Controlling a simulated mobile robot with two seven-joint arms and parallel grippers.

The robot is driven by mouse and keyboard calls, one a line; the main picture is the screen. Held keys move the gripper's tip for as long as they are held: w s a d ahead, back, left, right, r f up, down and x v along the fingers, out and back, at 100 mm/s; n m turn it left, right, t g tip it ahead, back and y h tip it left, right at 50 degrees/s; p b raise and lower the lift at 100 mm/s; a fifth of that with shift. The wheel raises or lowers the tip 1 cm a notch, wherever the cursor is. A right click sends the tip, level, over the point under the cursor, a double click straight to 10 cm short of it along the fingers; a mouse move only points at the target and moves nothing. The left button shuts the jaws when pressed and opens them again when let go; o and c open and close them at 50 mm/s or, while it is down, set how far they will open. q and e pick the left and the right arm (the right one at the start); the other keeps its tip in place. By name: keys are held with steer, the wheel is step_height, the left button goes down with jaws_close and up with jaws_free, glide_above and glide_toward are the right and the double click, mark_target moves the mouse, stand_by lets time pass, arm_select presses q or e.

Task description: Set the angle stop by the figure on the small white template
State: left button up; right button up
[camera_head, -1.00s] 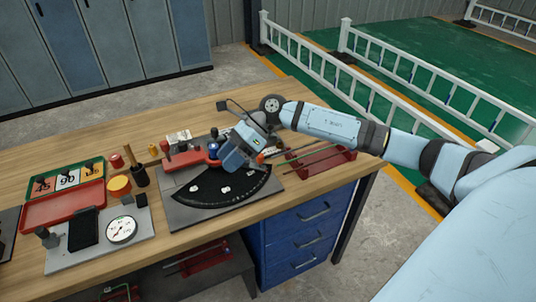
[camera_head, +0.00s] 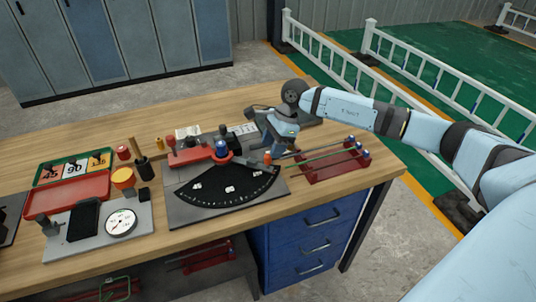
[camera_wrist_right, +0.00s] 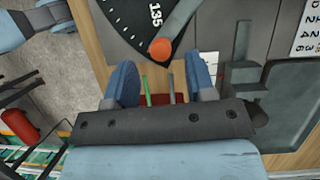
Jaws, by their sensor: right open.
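The angle stop is a black graduated dial (camera_head: 225,187) on a grey plate, with a blue hub knob (camera_head: 221,148) and a red bar on its left. Its swing arm ends in an orange knob (camera_head: 267,158), at the dial's right end; the right wrist view shows this knob (camera_wrist_right: 160,48) near the figure 135. My left gripper is out of view.
A red rack (camera_head: 335,165) with thin rods stands right of the dial, close to my right gripper. A red tray (camera_head: 68,195), a round gauge (camera_head: 121,223) and a yellow-topped pot (camera_head: 123,178) occupy the left bench. The bench's front right corner is clear.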

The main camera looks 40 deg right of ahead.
steer(key=shift+x, duration=2)
jaws_close()
